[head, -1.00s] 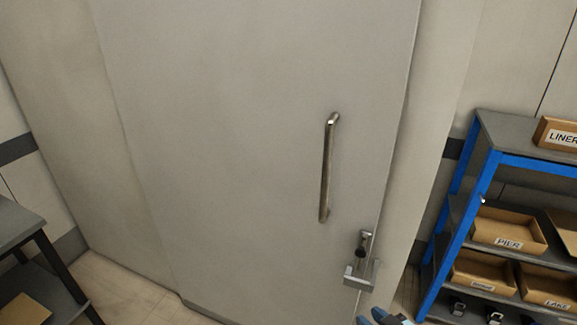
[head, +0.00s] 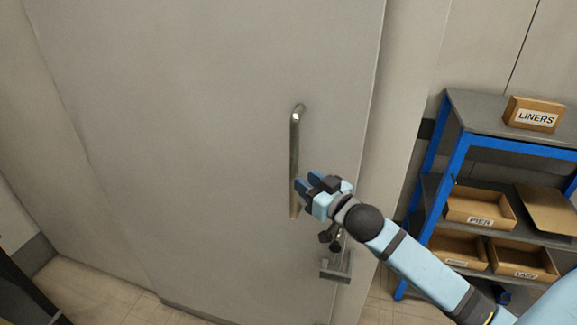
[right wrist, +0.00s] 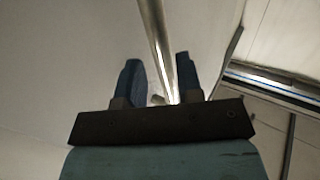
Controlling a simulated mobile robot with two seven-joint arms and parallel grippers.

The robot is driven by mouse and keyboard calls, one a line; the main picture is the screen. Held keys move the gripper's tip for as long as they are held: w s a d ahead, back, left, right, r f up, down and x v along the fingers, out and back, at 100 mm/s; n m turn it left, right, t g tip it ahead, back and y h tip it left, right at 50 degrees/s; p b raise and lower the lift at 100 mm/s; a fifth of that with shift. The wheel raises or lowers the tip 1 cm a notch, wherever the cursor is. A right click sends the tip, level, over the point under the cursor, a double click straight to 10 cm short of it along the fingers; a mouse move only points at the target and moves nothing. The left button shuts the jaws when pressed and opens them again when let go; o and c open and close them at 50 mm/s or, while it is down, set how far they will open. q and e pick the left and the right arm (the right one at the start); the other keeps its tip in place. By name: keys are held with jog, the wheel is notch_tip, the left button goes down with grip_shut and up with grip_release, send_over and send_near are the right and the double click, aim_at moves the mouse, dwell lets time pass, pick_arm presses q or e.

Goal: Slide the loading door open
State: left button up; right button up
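The loading door (head: 200,130) is a large pale grey panel that fills the middle of the head view. A vertical metal bar handle (head: 294,150) is fixed near its right edge. A metal latch (head: 338,262) sits below the handle. My right gripper (head: 306,184) is at the lower part of the handle, its fingers pointing at it. In the right wrist view the handle (right wrist: 155,40) runs between the two spread blue fingers (right wrist: 158,75), with a gap to each side. My left gripper is not in view.
A blue-framed shelf unit (head: 457,150) stands right of the door. It holds a LINERS box (head: 533,114) and open cardboard trays, one marked PIER (head: 480,208). A dark piece of furniture (head: 22,285) is at the lower left. Tiled floor shows below.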

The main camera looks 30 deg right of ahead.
jog(key=w+p, duration=0.1)
jog(key=w, duration=0.5)
jog(key=shift+w+a, duration=0.35)
jog(key=shift+w, duration=0.05)
grip_shut()
